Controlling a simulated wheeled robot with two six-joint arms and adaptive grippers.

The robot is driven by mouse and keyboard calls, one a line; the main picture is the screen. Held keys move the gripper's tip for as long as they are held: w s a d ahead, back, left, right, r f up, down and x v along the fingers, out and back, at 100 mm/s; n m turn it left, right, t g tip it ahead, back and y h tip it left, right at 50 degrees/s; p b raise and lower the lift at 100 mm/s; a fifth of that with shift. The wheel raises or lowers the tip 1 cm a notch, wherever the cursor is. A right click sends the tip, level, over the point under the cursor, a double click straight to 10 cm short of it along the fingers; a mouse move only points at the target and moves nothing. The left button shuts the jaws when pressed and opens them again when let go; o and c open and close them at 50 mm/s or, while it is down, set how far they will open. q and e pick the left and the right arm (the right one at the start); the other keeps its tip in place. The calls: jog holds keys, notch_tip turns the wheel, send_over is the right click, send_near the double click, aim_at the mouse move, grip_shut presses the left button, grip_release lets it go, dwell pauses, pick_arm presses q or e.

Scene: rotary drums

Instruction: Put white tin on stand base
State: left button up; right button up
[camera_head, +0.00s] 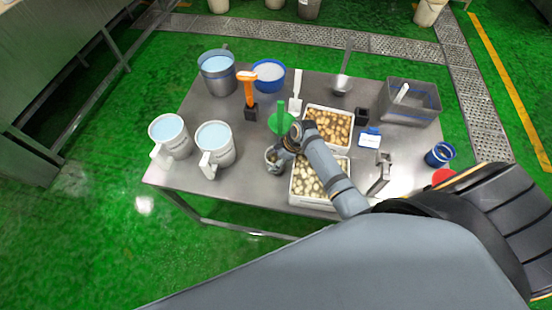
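A small round greyish-white tin (271,155) appears to stand near the front of the steel table, partly hidden by my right gripper. My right gripper (276,161) is right at it, its fingers small and overlapping it, so I cannot tell whether they are closed. A green round base with an upright post (281,121) stands just behind the gripper; it may be the stand base, but I cannot be sure. My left gripper is not in view.
Two crates of pale produce (328,124) (312,193) sit right of the gripper, the front one partly under my arm. White jugs (171,138) (216,146) stand left. An orange-handled tool (248,86) stands behind. A grey bin (410,101) is back right.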

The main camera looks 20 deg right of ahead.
jog(key=o, duration=0.4)
jog(key=b+v, duration=0.1)
jog(key=v, duration=1.1)
